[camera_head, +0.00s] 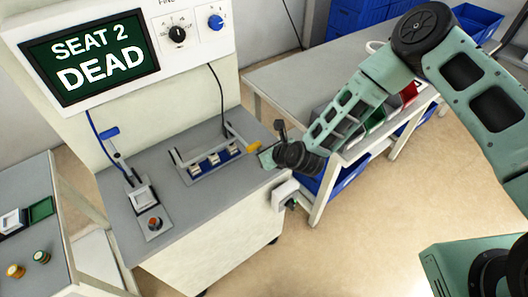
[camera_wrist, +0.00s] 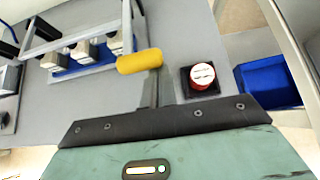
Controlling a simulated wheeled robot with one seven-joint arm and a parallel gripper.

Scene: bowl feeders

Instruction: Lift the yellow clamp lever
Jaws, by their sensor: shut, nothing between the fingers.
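The yellow clamp lever (camera_head: 252,146) is a short yellow grip at the right end of a grey clamp frame over a blue fixture (camera_head: 210,163) holding several pale blocks. In the wrist view the yellow grip (camera_wrist: 139,62) lies across the picture just past my fingertips, with the blue fixture (camera_wrist: 82,66) behind it at upper left. My gripper (camera_head: 265,157) is at the bench's right edge, close to the lever's right. Its narrow fingers (camera_wrist: 154,78) are shut with nothing between them. I cannot tell whether the tips touch the grip.
A red-topped button (camera_wrist: 203,77) on a black base stands right of my fingers. A blue bin (camera_wrist: 268,82) is further right. A blue-handled toggle device (camera_head: 142,195) stands left on the bench. The console screen (camera_head: 91,57) reads "SEAT 2 DEAD". Bare bench lies before the fixture.

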